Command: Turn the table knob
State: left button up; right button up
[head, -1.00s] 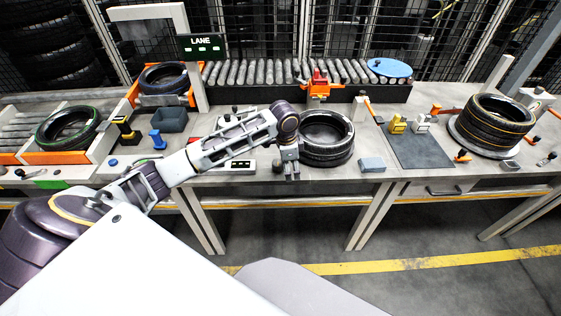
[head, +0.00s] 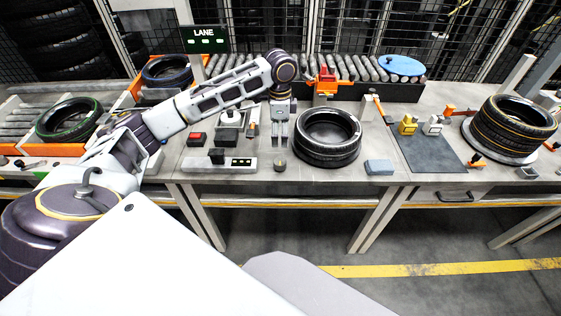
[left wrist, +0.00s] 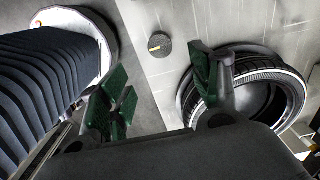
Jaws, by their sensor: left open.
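The table knob is a small dark round dial (head: 280,165) at the front of the bench, left of the middle tyre. In the left wrist view the knob (left wrist: 159,46) shows a short orange mark and lies beyond the fingertips. My left gripper (head: 278,145) points down just behind the knob in the head view, apart from it. In the left wrist view its green-padded fingers (left wrist: 163,86) are spread, with nothing between them. My right gripper does not show.
A black tyre (head: 328,158) stands close to the right of the left gripper. A grey switch panel (head: 220,166) lies left of the knob. A blue-grey block (head: 379,167) is at the front edge. A roller conveyor (head: 350,66) runs behind.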

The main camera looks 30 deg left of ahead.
aim_at(280, 161)
pick_arm(q)
notch_tip(280, 161, down, 12)
jog(key=shift+f+b, duration=0.1)
jog(key=shift+b, duration=0.3)
jog(key=shift+f, duration=0.85)
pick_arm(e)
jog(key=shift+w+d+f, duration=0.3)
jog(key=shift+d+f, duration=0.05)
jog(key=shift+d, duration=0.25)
pick_arm(q)
jog(key=c, duration=1)
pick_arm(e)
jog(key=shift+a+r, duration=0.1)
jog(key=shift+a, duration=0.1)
